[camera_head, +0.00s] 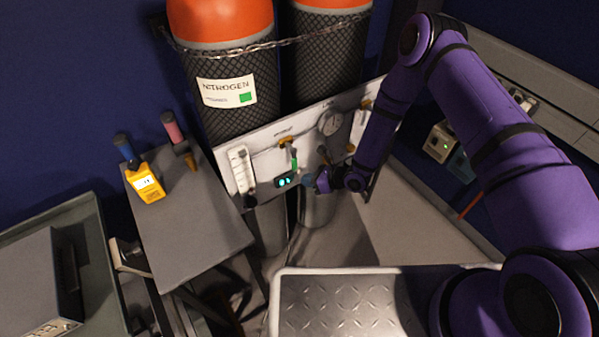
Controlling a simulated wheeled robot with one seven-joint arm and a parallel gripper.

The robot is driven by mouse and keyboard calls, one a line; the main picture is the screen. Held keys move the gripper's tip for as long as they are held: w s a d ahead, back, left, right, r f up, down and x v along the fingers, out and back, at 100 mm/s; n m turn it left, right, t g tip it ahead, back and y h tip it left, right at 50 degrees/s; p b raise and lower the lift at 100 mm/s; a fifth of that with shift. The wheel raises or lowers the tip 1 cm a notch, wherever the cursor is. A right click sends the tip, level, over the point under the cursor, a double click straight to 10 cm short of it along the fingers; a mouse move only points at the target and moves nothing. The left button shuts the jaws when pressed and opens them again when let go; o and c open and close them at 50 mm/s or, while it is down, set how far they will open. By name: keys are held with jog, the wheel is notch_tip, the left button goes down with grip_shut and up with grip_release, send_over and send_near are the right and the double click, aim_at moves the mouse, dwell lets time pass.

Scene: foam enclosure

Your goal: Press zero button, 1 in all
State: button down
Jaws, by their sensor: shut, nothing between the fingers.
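A pale gauge panel (264,166) stands in front of two gas cylinders. A small dark display unit (287,180) with two glowing cyan marks is on its lower part. A small blue round part (309,180) sits just right of the display; I cannot tell whether it is the zero button, and no label for one is readable. My gripper (321,182) is small in the head view, shut and empty, at the panel's lower middle, just right of the blue part. I cannot tell whether it touches it. My purple arm hides part of the panel's right side.
A nitrogen cylinder (232,118) and a second cylinder (325,65) stand behind the panel, with a chain across them. A grey table (195,235) at left holds a yellow meter (147,186). A diamond-plate metal surface (340,305) lies in front.

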jog(key=s+d, duration=0.1)
jog(key=s, duration=0.1)
jog(key=s+d, duration=0.1)
jog(key=s, duration=0.1)
jog(key=shift+d, duration=0.4)
dwell(0.7)
